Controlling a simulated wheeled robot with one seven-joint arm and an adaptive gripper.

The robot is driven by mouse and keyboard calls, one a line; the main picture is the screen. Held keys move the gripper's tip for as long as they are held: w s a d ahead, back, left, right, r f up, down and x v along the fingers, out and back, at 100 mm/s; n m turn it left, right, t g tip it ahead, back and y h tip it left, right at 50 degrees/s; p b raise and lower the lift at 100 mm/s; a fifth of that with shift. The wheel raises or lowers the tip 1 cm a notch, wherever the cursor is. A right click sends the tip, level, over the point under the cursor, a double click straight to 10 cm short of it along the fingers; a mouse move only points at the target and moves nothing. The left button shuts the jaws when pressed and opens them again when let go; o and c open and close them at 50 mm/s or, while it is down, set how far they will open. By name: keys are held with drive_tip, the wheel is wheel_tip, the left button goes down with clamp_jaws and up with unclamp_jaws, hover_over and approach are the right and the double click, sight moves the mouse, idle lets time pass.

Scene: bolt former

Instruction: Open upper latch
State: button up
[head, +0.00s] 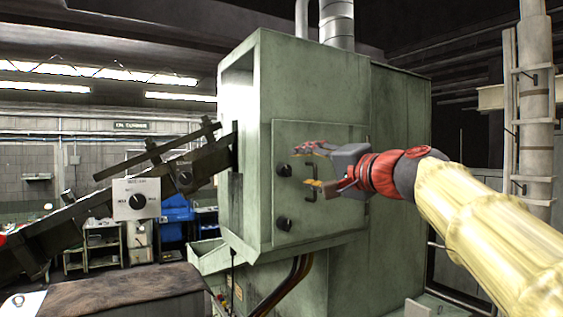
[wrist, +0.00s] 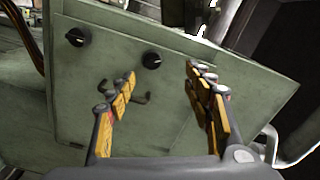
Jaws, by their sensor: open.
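The green cabinet door (head: 330,140) has two black latches at its left edge and a dark handle (head: 312,195) between them. The upper latch (head: 284,170) is a dark knob; in the wrist view it appears (wrist: 152,60) between and just beyond my fingertips. The lower latch (head: 284,223) also shows in the wrist view (wrist: 77,37). My gripper (head: 309,167) is in front of the door, to the right of the upper latch, with fingers spread and empty. In the wrist view, my gripper (wrist: 160,76) partly covers the handle (wrist: 140,98). Contact with the door cannot be told.
The green machine cabinet (head: 400,130) stands behind the door panel. A dark conveyor chute (head: 80,222) with a grey control box (head: 137,199) enters at its left. Cables (head: 290,280) hang below. A pipe column (head: 535,110) rises at the right.

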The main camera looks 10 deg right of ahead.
sight(288, 171)
drive_tip(key=w+n+p, duration=0.1)
drive_tip(key=w+n, duration=0.1)
drive_tip(key=w+a+n+p, duration=0.1)
drive_tip(key=w+n+p, duration=0.1)
drive_tip(key=w, duration=0.1)
drive_tip(key=w+a+f+n+p, duration=0.1)
drive_tip(key=w+n, duration=0.1)
drive_tip(key=w, duration=0.1)
drive_tip(key=shift+w+a+p, duration=0.15)
drive_tip(key=shift+w+p, duration=0.1)
drive_tip(key=shift+p, duration=0.1)
drive_tip(key=shift+w+f+n, duration=0.2)
drive_tip(key=shift+w+n, duration=0.05)
drive_tip(key=shift+n, duration=0.35)
drive_tip(key=shift+w+f+n+b, duration=0.15)
drive_tip(key=shift+n+b, duration=0.25)
drive_tip(key=shift+n, duration=0.2)
drive_tip(key=shift+s+n, duration=0.3)
drive_tip(key=shift+n, duration=0.4)
drive_tip(key=shift+s+f+n+b, duration=0.15)
drive_tip(key=shift+n+b, duration=0.35)
drive_tip(key=shift+b, duration=0.45)
drive_tip(key=n+b, duration=0.2)
drive_tip(key=b, duration=0.1)
drive_tip(key=shift+w, duration=0.3)
drive_tip(key=shift+s+r+n+b, duration=0.25)
drive_tip(key=shift+n+b, duration=0.1)
drive_tip(key=shift+n, duration=0.15)
drive_tip(key=shift+w, duration=0.1)
